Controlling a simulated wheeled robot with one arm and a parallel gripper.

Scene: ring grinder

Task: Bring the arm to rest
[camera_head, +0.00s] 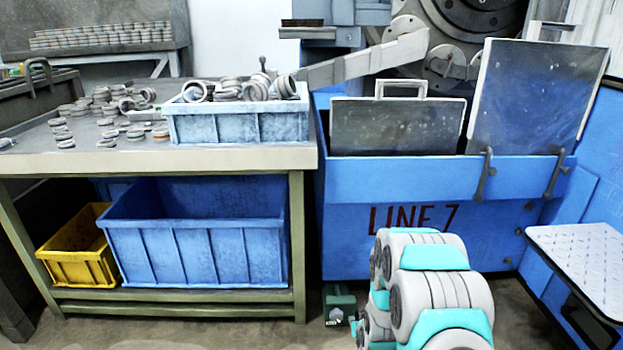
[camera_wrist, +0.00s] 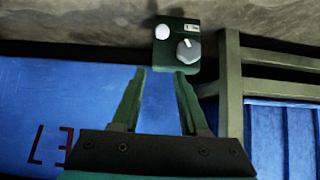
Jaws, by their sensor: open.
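My gripper (camera_wrist: 160,75) shows in the wrist view with its two green fingers apart and nothing between them. Beyond the fingertips is a small green box (camera_wrist: 178,48) with a round knob and a pale button. The same box (camera_head: 339,306) stands low by the floor in the head view, between the table leg and the machine. My arm (camera_head: 425,285) is folded low at the lower middle of the head view. It hides my gripper there.
A table (camera_head: 240,158) on the left carries a light blue bin (camera_head: 240,126) of rings and loose ring stacks. Below are a blue crate (camera_head: 195,255) and a yellow crate (camera_head: 75,265). The blue LINE 7 machine (camera_head: 350,245) stands behind my arm. A tread plate (camera_head: 590,260) is at right.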

